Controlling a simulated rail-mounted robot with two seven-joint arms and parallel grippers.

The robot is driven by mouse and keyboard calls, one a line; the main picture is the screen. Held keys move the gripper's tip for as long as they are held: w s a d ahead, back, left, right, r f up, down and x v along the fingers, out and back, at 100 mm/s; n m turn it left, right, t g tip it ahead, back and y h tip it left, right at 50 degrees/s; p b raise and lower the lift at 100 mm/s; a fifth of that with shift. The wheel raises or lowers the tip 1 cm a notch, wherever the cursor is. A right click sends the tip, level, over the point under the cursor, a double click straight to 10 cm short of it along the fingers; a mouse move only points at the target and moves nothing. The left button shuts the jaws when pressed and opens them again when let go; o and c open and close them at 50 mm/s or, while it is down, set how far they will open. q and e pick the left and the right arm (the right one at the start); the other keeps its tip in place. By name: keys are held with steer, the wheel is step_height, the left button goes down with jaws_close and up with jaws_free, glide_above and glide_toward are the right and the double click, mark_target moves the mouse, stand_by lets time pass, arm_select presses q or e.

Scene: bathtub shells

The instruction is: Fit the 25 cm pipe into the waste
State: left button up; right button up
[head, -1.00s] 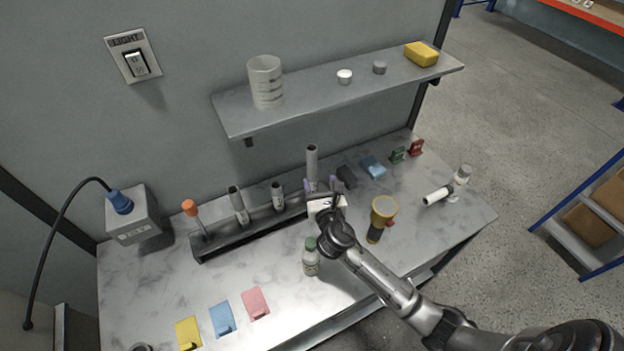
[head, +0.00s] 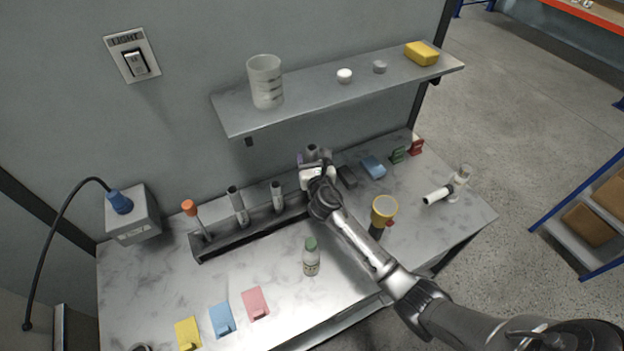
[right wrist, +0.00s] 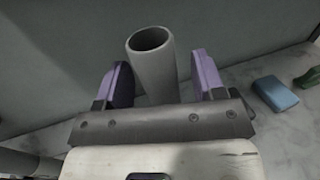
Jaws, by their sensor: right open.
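A black rack (head: 262,226) holds several upright grey pipes. One pipe (head: 312,148) stands at its right end, mostly hidden behind my right gripper (head: 314,159). Two shorter-looking pipes stand left of it, a middle one (head: 277,194) and a left one (head: 238,205). I cannot read which is 25 cm. In the right wrist view the end pipe (right wrist: 154,70) stands between the purple fingers of my right gripper (right wrist: 161,80), with gaps on both sides. The gripper is open. A white pipe fitting (head: 452,188), possibly the waste, lies at the bench's right. My left gripper is out of view.
A white bottle with a green cap (head: 310,258) and a yellow-topped torch (head: 383,212) stand near my right arm. A blue block (head: 373,167) lies right of the rack. The shelf (head: 330,98) overhangs the back.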

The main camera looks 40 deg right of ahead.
jaws_close()
stand_by(0.7)
